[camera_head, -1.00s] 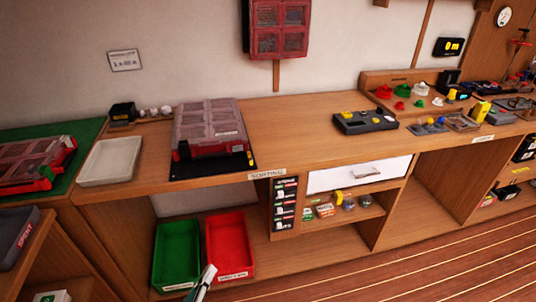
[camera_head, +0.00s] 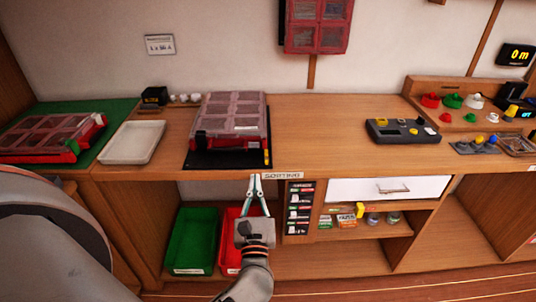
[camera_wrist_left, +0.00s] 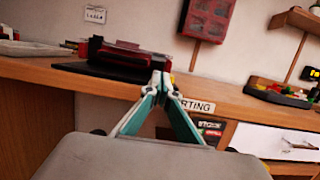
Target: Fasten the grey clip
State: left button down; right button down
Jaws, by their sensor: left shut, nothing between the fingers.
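A tackle box (camera_head: 230,122) with a clear, greyish-pink lid and a red base stands on a black mat (camera_head: 208,160) on the bench. Its lid looks down, but I cannot make out the grey clip in either view. In the wrist view the box (camera_wrist_left: 122,57) stands beyond the fingertips, partly hidden by them. My left gripper (camera_head: 255,179) is shut and empty, pointing up at the bench's front edge beside the SORTING label, apart from the box. Its tips meet in the wrist view (camera_wrist_left: 160,78). My right gripper is not in view.
A white tray (camera_head: 132,142) and another red box (camera_head: 50,137) on a green mat (camera_head: 105,107) lie to the left. Green (camera_head: 193,240) and red (camera_head: 230,238) bins sit below. A dark device (camera_head: 402,131) stands right; the bench between (camera_head: 320,125) is clear. A red case (camera_head: 318,25) hangs above.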

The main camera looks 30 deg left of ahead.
aim_at(255, 144)
pick_arm(q)
jog(key=p+x, duration=0.2)
jog(key=x, duration=0.8)
jog(key=shift+w+r, duration=0.15)
jog(key=shift+r, duration=0.35)
dwell(0.7)
jog(key=shift+w+a+r+p, duration=0.1)
jog(key=shift+a+r+p, duration=0.05)
jog(key=shift+r+p, duration=0.2)
jog(key=shift+w+a+r, duration=0.25)
jog(key=shift+w+r, duration=0.15)
jog(key=shift+r, duration=0.3)
jog(key=shift+w+a+r, duration=0.4)
jog(key=shift+w+r, duration=0.25)
jog(key=shift+w, duration=0.05)
jog(key=shift+w+a+r, duration=0.25)
jog(key=shift+w+a, duration=0.1)
jog(key=shift+w, duration=0.2)
jog(key=shift+s+d, duration=0.1)
